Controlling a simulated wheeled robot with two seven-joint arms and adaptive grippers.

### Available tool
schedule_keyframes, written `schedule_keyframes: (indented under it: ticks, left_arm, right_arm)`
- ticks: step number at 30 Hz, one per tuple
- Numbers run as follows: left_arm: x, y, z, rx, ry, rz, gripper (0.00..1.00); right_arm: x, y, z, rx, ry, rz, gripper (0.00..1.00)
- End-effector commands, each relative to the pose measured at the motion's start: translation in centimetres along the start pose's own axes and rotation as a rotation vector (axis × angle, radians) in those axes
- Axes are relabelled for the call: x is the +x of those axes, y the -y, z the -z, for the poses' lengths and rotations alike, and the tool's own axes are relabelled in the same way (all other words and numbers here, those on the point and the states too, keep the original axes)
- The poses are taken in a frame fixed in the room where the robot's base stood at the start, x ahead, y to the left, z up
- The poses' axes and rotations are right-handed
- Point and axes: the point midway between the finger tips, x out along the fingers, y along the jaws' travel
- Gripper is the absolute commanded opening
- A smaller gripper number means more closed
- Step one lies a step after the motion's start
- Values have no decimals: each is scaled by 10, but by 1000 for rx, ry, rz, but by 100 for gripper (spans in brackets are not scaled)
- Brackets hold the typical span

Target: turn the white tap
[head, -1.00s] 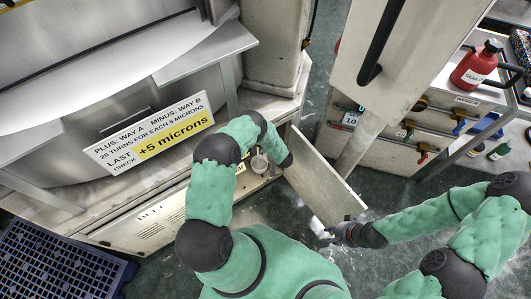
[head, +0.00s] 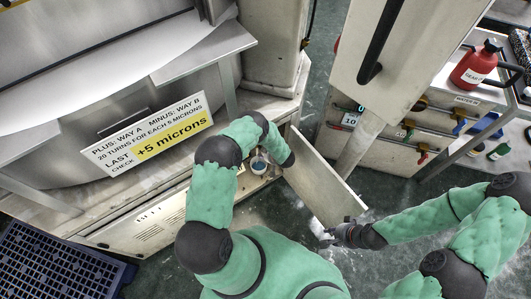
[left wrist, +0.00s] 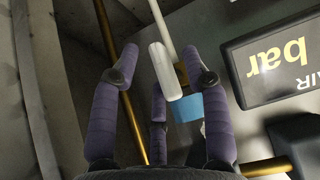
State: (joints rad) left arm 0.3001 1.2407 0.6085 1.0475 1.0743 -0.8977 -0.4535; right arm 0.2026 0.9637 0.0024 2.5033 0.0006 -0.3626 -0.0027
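The white tap (left wrist: 165,70) shows in the left wrist view as a white lever on a brass pipe, with a blue collar (left wrist: 187,107) beside it. My left gripper (left wrist: 160,62) is open, with its purple fingers on either side of the lever and a third finger below it. Gaps show between lever and side fingers; I cannot tell whether any finger touches. In the head view my left arm reaches into the low cabinet opening, and its gripper is hidden there. My right gripper (head: 343,233) is at the lower edge of the open cabinet door (head: 318,182); its finger state is unclear.
A black gauge panel reading "bar" (left wrist: 275,58) stands close right of the tap, with brass pipes around. The machine's sign (head: 150,135) hangs above the cabinet. A blue crate (head: 55,262) lies lower left. A red can (head: 473,67) stands on the trolley at right.

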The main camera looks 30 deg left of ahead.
Motion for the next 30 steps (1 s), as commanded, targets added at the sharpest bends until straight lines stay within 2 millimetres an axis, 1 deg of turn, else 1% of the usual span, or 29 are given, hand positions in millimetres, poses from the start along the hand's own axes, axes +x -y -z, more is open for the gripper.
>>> schedule_keyframes:
  ticks: [5,8,11,21,24,27,30]
  left_arm:
    - [-2,0,1,-1,-2,0,46]
    - [-8,-1,1,1,-2,0,46]
    - [-22,-1,2,1,-2,-2,46]
    - [-88,-1,1,2,-1,-2,46]
    - [-103,-1,0,2,-2,-2,46]
    - [-113,-1,0,1,-1,-1,46]
    - [-118,0,0,1,0,-1,46]
  right_arm:
    - [0,0,0,0,0,0,30]
    - [0,0,0,0,0,0,30]
    - [0,0,0,0,0,0,30]
    - [0,0,0,0,0,0,30]
    - [0,0,0,0,0,0,30]
    - [0,0,0,0,0,0,30]
    - [0,0,0,0,0,0,30]
